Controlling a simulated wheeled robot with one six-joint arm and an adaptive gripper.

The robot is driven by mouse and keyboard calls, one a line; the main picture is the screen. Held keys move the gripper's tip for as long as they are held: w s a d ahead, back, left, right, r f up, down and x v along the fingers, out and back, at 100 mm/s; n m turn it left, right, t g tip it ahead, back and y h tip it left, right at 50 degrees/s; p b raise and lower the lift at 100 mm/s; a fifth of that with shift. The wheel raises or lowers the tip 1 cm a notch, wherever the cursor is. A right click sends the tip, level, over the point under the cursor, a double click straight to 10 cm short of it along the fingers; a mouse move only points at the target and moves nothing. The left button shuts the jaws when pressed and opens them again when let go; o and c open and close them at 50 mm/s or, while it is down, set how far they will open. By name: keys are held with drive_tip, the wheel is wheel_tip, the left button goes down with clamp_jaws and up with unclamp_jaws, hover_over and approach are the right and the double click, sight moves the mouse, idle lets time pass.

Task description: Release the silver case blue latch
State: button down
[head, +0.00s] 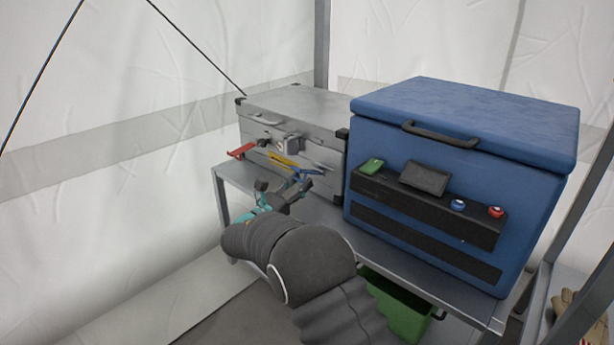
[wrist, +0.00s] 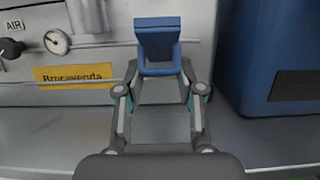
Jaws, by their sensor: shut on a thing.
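The silver case (head: 300,103) stands on a metal shelf with its lid down. Its blue latch (head: 308,171) is low on the right of the front face. In the wrist view the blue latch (wrist: 158,24) shows as a wide flap with a loop below it, standing out from the case front. My gripper (head: 292,182) is in front of the case at the latch. In the wrist view my gripper (wrist: 159,72) is shut on the latch's lower part, which its fingers partly hide. Whether the latch is still hooked to the case cannot be told.
A red latch (head: 241,151), yellow label (head: 283,160) and small gauge (wrist: 57,41) are on the case front. A large blue cooler (head: 465,115) stands close on the right. The metal shelf (head: 385,244) runs below; a green bin (head: 395,305) is under it.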

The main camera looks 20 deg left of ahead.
drive_tip(key=shift+w+d+f, duration=0.15)
drive_tip(key=shift+f, duration=0.35)
drive_tip(key=c, duration=1.7)
unclamp_jaws()
drive_tip(key=o, duration=1)
drive_tip(key=shift+r, duration=0.15)
drive_tip(key=v, duration=1.2)
